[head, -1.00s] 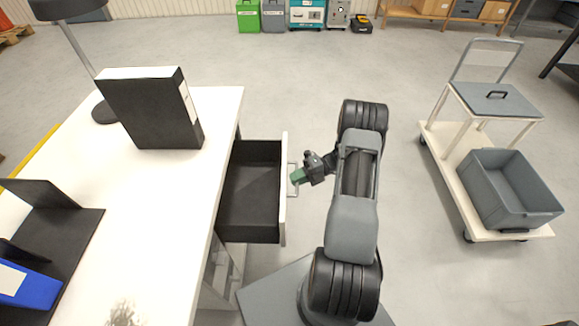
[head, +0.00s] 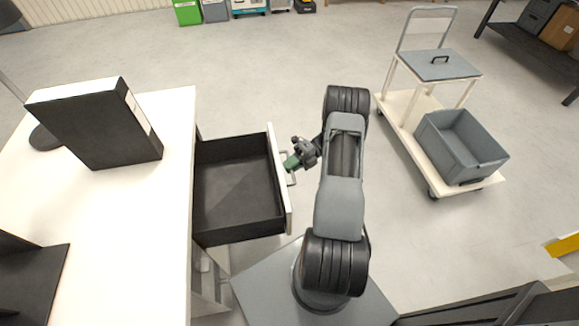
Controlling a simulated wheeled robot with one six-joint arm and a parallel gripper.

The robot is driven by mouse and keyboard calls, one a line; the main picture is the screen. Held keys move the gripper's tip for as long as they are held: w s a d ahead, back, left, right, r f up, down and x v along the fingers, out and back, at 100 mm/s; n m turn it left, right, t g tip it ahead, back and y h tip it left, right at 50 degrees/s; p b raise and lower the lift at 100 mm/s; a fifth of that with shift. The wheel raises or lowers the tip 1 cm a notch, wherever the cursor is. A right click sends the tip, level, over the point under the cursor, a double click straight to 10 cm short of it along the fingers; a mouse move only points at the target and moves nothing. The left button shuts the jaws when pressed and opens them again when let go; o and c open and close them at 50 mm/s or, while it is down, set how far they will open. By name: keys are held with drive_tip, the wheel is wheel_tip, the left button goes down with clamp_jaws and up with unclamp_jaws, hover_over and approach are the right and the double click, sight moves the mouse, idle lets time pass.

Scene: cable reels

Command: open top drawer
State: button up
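The top drawer (head: 238,190) of the white desk (head: 130,225) is pulled well out to the right. Its dark interior looks empty. Its white front panel (head: 279,180) carries a pale bar handle (head: 291,178) on the outer face. My gripper (head: 292,162) is at the handle, its green fingertips against or around the bar near its far end. The fingertips are small and partly hidden, so I cannot tell how tightly they are closed.
A black binder (head: 95,130) stands on the desk. A trolley (head: 408,120) with a grey bin (head: 460,145) stands at the right. Colored bins (head: 188,12) line the back wall. Floor between the drawer and the trolley is clear beyond my arm.

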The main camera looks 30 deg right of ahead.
drive_tip(key=shift+o, duration=0.5)
drive_tip(key=d+r+p, duration=0.1)
drive_tip(key=d+r, duration=0.1)
drive_tip(key=d, duration=1.1)
drive_tip(key=shift+w+d+r+p, duration=0.25)
drive_tip(key=shift+w+p, duration=0.05)
drive_tip(key=shift+p, duration=0.1)
